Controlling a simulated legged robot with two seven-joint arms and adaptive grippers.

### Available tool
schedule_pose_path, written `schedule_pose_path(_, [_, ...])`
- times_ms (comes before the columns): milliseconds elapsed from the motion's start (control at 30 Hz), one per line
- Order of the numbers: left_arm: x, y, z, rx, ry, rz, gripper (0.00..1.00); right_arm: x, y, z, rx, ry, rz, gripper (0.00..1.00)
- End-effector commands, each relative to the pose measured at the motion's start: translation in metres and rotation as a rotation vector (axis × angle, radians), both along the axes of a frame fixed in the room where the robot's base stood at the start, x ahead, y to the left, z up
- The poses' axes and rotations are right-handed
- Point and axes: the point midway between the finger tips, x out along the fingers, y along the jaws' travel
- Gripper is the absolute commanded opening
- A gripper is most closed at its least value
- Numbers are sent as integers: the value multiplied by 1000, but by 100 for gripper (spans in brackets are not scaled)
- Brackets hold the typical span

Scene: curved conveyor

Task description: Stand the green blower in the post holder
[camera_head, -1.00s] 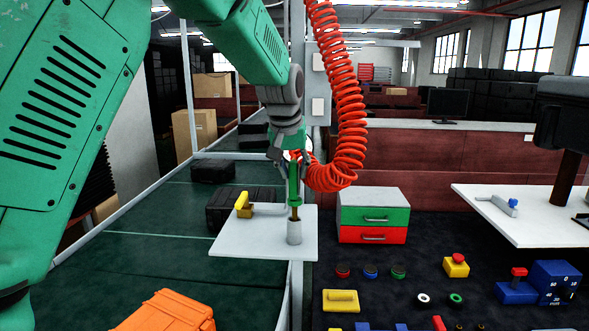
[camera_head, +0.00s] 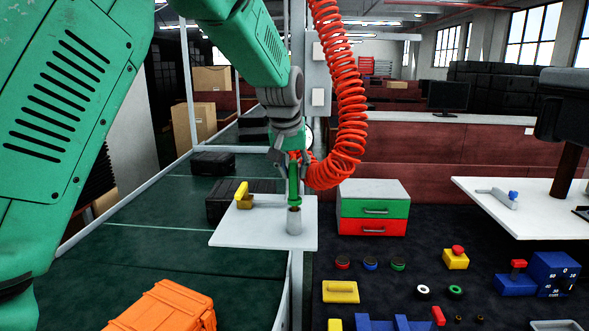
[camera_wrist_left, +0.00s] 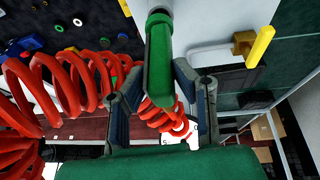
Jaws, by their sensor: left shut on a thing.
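The green blower (camera_head: 293,188) hangs upright in my left gripper (camera_head: 292,162), whose fingers close around its upper part. The post holder (camera_head: 293,222) is a short grey cylinder on a white plate (camera_head: 265,235). The blower's lower end is at the holder's top, in line with it; I cannot tell how far inside it is. In the left wrist view the blower (camera_wrist_left: 158,60) runs between the two fingers, towards a grey cylinder at the top edge. My right gripper is not in view.
A red coiled hose (camera_head: 345,110) hangs close to the right of my left gripper. A yellow-handled piece (camera_head: 243,195) stands on the plate. A drawer box (camera_head: 373,208), an orange case (camera_head: 165,308) and a white table (camera_head: 525,220) are nearby. Several small parts lie on the dark surface.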

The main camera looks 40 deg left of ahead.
Motion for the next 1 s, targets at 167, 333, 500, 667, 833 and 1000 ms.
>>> schedule_pose_path(167, [0,0,-5,0,0,0,0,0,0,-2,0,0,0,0])
schedule_pose_path(333, [0,0,-9,0,0,0,0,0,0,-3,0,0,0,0])
schedule_pose_path(500, [0,0,-13,1,-1,0,0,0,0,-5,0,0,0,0])
schedule_pose_path(667, [0,0,-17,0,-1,0,0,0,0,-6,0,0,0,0])
schedule_pose_path(833, [0,0,-17,0,-1,0,48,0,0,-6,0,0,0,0])
schedule_pose_path(1000, [0,0,-18,-1,1,0,48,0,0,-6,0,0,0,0])
